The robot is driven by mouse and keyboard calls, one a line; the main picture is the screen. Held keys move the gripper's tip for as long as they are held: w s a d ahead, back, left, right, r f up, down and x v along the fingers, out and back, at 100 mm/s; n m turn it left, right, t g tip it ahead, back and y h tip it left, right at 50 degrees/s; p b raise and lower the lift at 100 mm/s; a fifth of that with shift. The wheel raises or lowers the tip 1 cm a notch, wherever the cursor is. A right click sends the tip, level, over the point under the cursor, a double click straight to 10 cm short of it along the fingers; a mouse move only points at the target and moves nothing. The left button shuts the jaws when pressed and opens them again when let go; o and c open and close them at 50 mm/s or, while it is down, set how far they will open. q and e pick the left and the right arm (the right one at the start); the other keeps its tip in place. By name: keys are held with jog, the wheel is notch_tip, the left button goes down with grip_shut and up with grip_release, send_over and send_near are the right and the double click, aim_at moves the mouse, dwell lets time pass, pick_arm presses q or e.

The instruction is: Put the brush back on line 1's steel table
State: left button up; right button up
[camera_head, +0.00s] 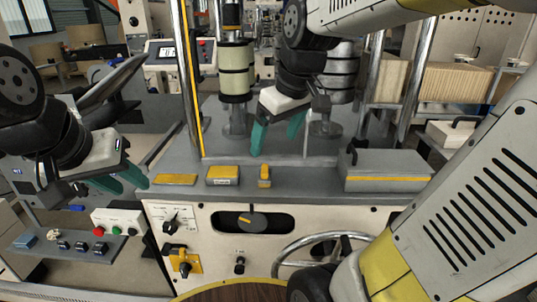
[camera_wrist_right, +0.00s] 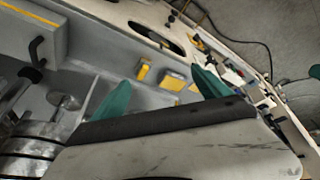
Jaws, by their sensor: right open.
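Line 1's steel table (camera_head: 310,178) is the grey bench top across the middle of the head view. Near its front edge lie a flat yellow piece (camera_head: 175,180), a yellow-topped grey block (camera_head: 222,175) and a small upright yellow-and-grey piece (camera_head: 264,177). I cannot tell which, if any, is the brush. My right gripper (camera_head: 277,132) hangs above the table, open and empty. In the right wrist view its teal fingers (camera_wrist_right: 158,92) are wide apart, with the block (camera_wrist_right: 173,80) in the background between them. My left gripper (camera_head: 122,182) is left of the table's corner, its fingers apart with nothing visible between them.
A grey box with a yellow stripe (camera_head: 388,170) sits at the table's right. Steel posts and a roll stack (camera_head: 236,75) stand behind. A handwheel (camera_head: 325,250) and control panel (camera_head: 172,220) are on the front. A low shelf (camera_head: 70,240) with small items is at left.

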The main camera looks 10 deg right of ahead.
jog(key=s+a+f+m+t, duration=0.1)
jog(key=s+m+t, duration=0.1)
jog(key=s+m, duration=0.3)
jog(key=shift+s+f+y, duration=0.2)
jog(key=shift+s+y, duration=0.1)
jog(key=shift+s, duration=1.15)
